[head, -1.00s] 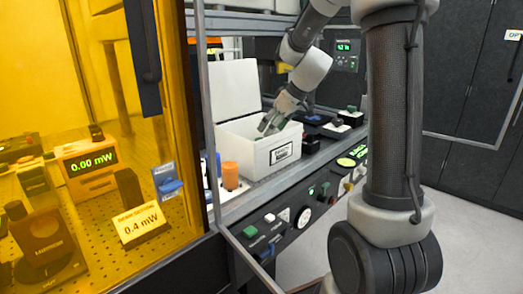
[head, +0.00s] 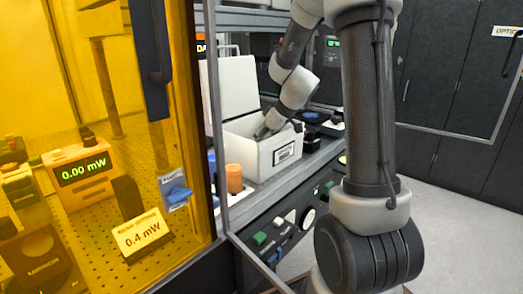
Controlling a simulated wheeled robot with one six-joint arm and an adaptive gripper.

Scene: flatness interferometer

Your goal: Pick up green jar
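My gripper (head: 263,131) reaches down into an open white box (head: 255,155) on the shelf of the bench. Its fingertips are partly hidden by the box's front wall and are small in the head view. I cannot tell whether they are open or shut, or whether they touch anything. I cannot make out a green jar for certain; the inside of the box is mostly hidden by its wall and my gripper.
A yellow-tinted enclosure (head: 120,120) with a metal frame fills the left. Dark cabinets (head: 460,100) stand at the right, with clear floor before them.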

